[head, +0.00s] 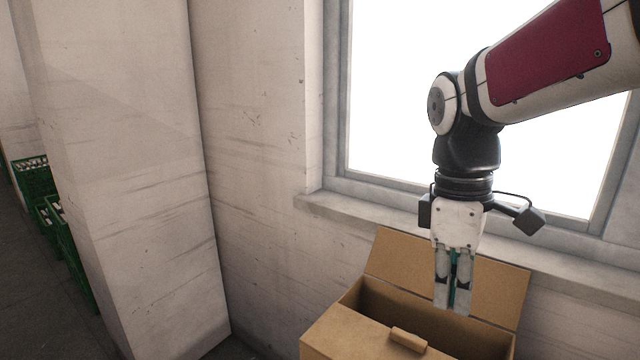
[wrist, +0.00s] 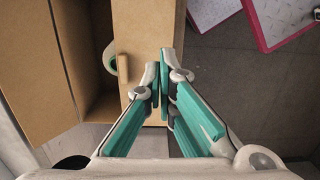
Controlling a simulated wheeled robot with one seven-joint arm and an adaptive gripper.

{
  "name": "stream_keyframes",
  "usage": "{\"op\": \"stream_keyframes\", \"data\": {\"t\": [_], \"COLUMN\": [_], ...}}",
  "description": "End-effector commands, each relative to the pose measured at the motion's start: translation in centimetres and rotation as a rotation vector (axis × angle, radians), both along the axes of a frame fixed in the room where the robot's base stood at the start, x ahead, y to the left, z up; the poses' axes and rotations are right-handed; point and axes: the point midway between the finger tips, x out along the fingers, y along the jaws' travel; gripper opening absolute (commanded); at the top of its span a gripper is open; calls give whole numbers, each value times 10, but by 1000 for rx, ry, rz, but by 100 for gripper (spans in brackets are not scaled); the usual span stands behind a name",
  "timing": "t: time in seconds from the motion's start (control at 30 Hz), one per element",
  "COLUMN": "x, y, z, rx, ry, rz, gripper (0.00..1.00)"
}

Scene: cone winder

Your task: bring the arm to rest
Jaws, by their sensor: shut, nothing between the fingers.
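My gripper (head: 453,306) points straight down at the end of my bent arm, with its fingers together and nothing between them. In the head view it appears in front of an open cardboard box (head: 345,338), near the opening; the height between them is hard to tell. In the wrist view the gripper's fingertips (wrist: 161,75) meet over a tan cardboard part of the box (wrist: 143,30). The box's dark interior shows to the left there.
A window with a grey sill (head: 370,217) is behind my arm. A white pillar (head: 125,180) stands left, with green crates (head: 75,255) beyond it. A small cardboard piece (head: 408,340) is at the box's near edge.

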Motion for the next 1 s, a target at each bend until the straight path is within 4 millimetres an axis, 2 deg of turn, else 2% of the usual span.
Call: {"op": "stream_keyframes", "data": {"t": [0.03, 0.3, 0.5, 0.7, 1.0], "x": [-14, -73, -104, -116, -117], "y": [-1, -13, -18, -20, -20], "z": [4, 6, -3, -10, -11], "rx": [-13, 35, 147, 214, 219], "ry": [-52, -305, -431, -473, -475], "rz": [-79, -537, -812, -936, -950], "gripper": [0, 0, 0, 0, 0]}}
